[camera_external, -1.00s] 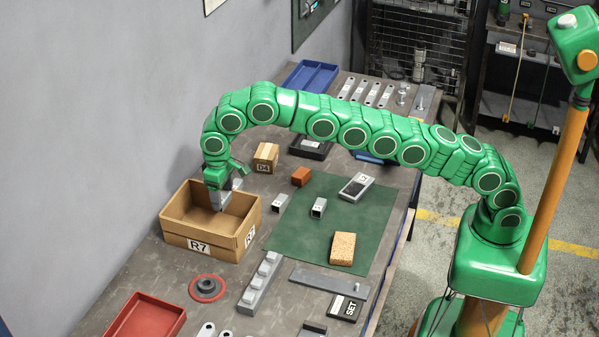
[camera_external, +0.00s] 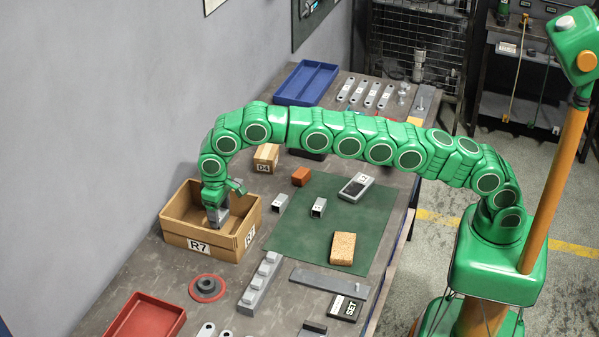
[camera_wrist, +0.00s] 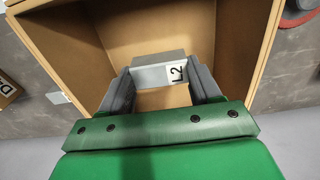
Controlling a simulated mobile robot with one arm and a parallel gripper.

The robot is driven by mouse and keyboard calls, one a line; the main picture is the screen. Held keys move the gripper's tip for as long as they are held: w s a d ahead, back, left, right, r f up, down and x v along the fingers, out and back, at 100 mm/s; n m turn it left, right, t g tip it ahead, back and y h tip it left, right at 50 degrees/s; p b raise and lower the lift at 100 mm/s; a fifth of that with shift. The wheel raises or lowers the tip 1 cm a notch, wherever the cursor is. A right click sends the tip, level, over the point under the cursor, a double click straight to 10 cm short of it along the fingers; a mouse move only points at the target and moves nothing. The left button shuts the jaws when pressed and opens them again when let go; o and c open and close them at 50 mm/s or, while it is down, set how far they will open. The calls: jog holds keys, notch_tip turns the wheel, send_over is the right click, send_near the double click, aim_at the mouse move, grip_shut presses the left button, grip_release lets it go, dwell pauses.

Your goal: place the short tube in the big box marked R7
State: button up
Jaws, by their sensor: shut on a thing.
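The big box marked R7 (camera_external: 190,247) is an open tan carton on the table's left side. My gripper (camera_external: 215,214) points down inside it, below the rim level as seen. In the wrist view my gripper (camera_wrist: 163,88) is shut on the short tube (camera_wrist: 152,74), a grey square-sided piece with a white L2 label. The tube is between the two fingers, over the box floor (camera_wrist: 165,98). Whether it touches the floor cannot be told. The box's walls (camera_wrist: 250,45) surround it in the wrist view.
Two small grey square pieces (camera_external: 280,202) (camera_external: 318,207), a dark-faced device (camera_external: 357,187) and a sponge-like block (camera_external: 343,248) lie on the green mat (camera_external: 300,240). A small carton marked D4 (camera_external: 266,157) stands behind the box. A red ring (camera_external: 207,288) lies in front.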

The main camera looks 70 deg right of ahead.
aim_at(221, 224)
jog(key=shift+f, duration=2.4)
jog(key=shift+f, duration=0.1)
jog(key=o, duration=1.2)
jog(key=shift+c, duration=0.2)
notch_tip(221, 224, up, 10)
jog(key=shift+f, duration=0.1)
jog(key=shift+a+r, duration=0.15)
jog(key=shift+r, duration=0.9)
jog(key=shift+r, duration=0.1)
